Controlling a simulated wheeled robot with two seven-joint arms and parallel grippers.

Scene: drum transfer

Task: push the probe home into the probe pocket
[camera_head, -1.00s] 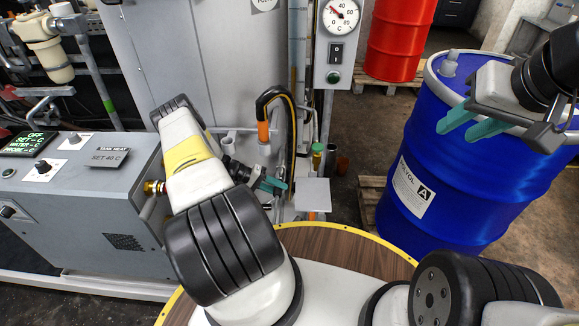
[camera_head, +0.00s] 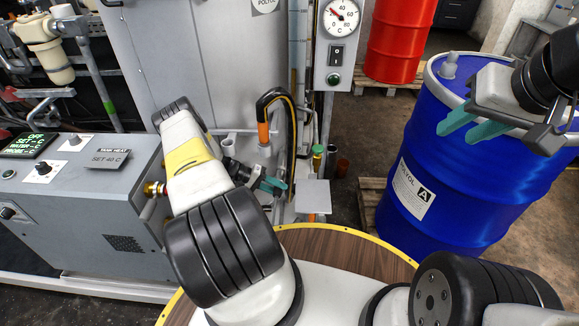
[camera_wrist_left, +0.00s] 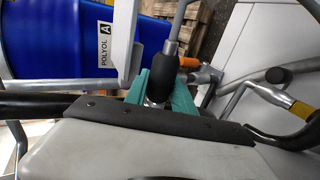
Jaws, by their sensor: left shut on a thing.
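My left gripper (camera_head: 272,186) is low in front of the grey tank, partly hidden behind my own arm. In the left wrist view its teal fingers (camera_wrist_left: 161,88) are shut on a black grip with a grey rod, which I take to be the probe (camera_wrist_left: 164,72). The rod points away from the fingers toward the top of that view. I cannot make out the probe pocket or tell how far the rod sits in anything. My right gripper (camera_head: 476,128) is open and empty, in front of the blue drum's upper part.
The blue drum (camera_head: 440,190) stands at the right, with a red drum (camera_head: 396,40) behind. A heater box (camera_head: 100,215) with a display (camera_head: 28,145) reading OFF is at the left. A black hose (camera_head: 272,95) with an orange sleeve (camera_head: 263,132) rises near my left gripper. A gauge (camera_head: 341,15) is above.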

